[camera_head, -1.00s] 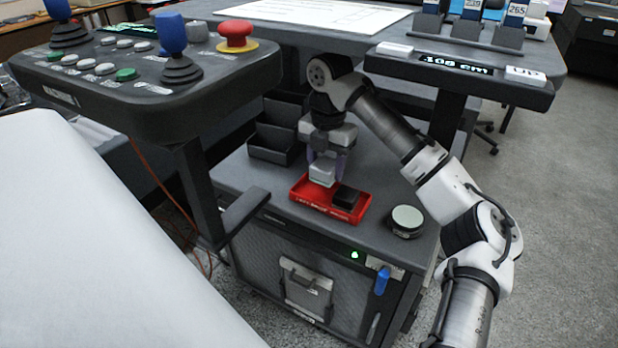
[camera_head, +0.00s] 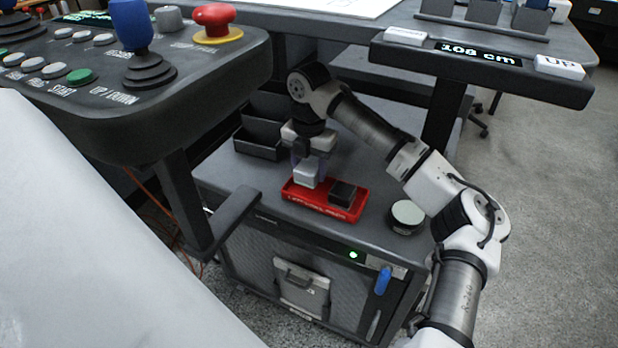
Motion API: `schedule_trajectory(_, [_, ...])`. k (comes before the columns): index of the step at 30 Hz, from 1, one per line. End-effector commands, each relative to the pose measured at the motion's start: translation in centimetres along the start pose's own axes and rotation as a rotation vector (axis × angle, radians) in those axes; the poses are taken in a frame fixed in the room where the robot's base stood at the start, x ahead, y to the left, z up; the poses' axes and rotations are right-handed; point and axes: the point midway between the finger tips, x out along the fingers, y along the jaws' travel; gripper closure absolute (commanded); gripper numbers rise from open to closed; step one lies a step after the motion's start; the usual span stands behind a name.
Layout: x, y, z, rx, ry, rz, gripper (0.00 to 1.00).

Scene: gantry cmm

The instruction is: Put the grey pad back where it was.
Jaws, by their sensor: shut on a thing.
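The pale grey pad (camera_head: 306,176), a small block in this view, is between the fingers of my gripper (camera_head: 308,165), which points down and is shut on it. The pad is at the left end of a shallow red tray (camera_head: 328,208). I cannot tell whether its underside touches the tray floor. A black block (camera_head: 344,192) sits in the right part of the same tray, apart from the pad.
The tray lies on a grey cabinet top (camera_head: 262,205). A round, pale-topped puck (camera_head: 407,215) stands to its right, and dark open bins (camera_head: 260,138) behind left. A control panel (camera_head: 150,100) and a desk with a height display (camera_head: 480,53) overhang the area.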

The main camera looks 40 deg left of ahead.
Motion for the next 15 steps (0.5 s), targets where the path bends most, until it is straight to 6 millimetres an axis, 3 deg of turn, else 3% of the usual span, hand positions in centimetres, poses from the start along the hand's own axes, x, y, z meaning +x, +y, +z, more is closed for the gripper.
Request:
schedule_trajectory(6, [3.1,-0.1,0.0,0.001,0.002,-0.002,0.73])
schedule_trajectory(15, [3.4,0.0,0.0,0.000,0.001,0.000,0.73])
